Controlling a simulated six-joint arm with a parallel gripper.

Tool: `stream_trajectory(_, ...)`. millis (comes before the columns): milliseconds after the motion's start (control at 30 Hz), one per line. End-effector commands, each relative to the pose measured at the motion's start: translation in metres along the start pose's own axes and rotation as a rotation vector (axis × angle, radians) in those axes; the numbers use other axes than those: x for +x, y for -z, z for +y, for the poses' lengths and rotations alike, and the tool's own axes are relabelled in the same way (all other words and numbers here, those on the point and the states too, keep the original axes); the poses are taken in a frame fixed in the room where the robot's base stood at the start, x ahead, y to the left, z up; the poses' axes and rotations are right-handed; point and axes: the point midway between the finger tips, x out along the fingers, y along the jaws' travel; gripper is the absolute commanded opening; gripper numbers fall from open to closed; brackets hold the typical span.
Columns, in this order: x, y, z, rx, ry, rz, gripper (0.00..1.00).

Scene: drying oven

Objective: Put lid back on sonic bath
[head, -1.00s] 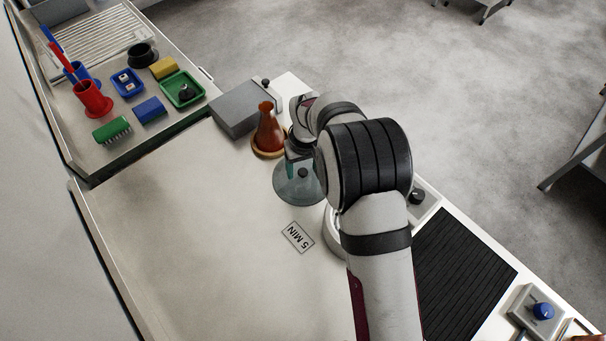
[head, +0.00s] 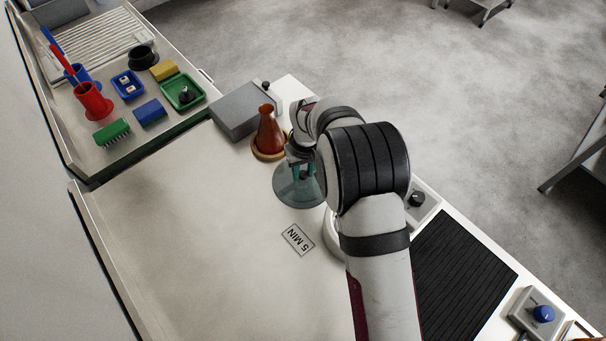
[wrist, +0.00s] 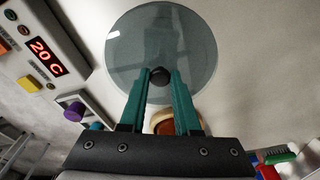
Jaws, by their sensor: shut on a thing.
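The lid (head: 296,193) is a round, clear blue-grey disc with a black knob. It lies flat on the pale bench, left of my arm, and shows in the wrist view as a large disc (wrist: 135,45). My gripper (head: 304,174) points down over the lid, and its teal fingers are shut on the black knob (wrist: 159,75).
An amber flask (head: 268,132) on a cork ring stands close behind the lid, with a grey box (head: 243,112) beyond. A "5 MIN" card (head: 298,239) lies in front. A control box with a dark knob (head: 417,199) is at right. The bench's left part is clear.

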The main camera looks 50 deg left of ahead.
Motion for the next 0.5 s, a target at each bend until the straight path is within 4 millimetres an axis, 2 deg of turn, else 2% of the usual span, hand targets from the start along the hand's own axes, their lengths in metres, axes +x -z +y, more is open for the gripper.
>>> stream_trajectory(67,-0.009,0.002,0.0,0.0,0.0,0.002,0.0)
stream_trajectory(300,-0.07,0.009,0.0,0.0,0.001,0.004,0.0)
stream_trajectory(367,-0.082,0.011,0.0,-0.001,0.0,0.003,0.0)
stream_trajectory(500,-0.105,0.001,0.011,0.044,-0.005,0.001,0.0)
